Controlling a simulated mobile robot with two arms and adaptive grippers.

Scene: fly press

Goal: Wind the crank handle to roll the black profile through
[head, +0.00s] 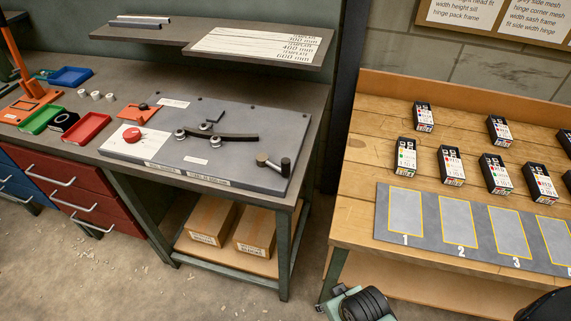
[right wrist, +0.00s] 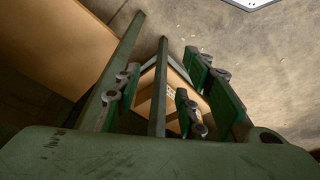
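The crank handle (head: 271,164) stands at the right end of the grey machine plate (head: 225,171) on the dark bench. It has a dark arm, a brass-coloured knob at its left and a dark upright grip at its right. The black profile (head: 236,138) is a slightly curved bar lying among the small metal rollers (head: 194,142) left of the crank. My right gripper (right wrist: 165,88) shows its green fingers spread apart with nothing between them, low and away from the crank. A green and black part of my arm shows at the bottom edge of the head view. My left gripper is out of view.
Cardboard boxes (head: 213,222) lie on the bench's lower shelf. A raised shelf (head: 157,34) stands behind the plate. Red (head: 87,128) and green (head: 41,119) trays stand at left. A wooden table (head: 362,181) with several small boxes stands at right, beyond a floor gap.

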